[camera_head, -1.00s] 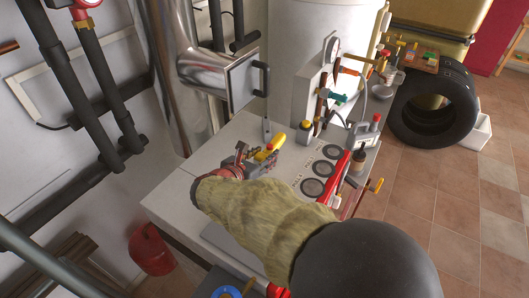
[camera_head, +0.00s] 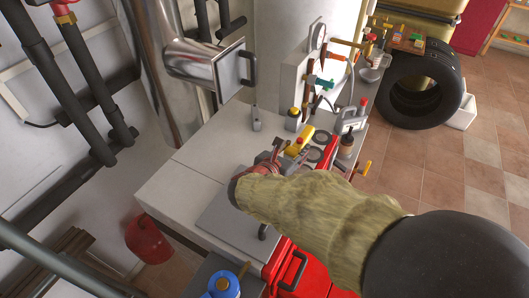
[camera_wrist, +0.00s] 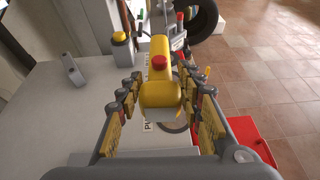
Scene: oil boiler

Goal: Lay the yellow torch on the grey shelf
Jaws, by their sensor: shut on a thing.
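The yellow torch (camera_head: 299,143) has a red button, seen best in the wrist view (camera_wrist: 158,84). My gripper (camera_head: 282,152) is shut on it and holds it over the light grey boiler top (camera_head: 190,160). In the wrist view my gripper's fingers (camera_wrist: 160,80) are on both sides of the torch, which points away from the camera. A flat grey panel (camera_head: 228,222) lies on the near part of the top, partly behind my arm. I cannot tell for sure whether this panel is the grey shelf.
A red toolbox (camera_head: 308,275) and blue canister (camera_head: 222,284) are in front. The left boiler top is clear.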

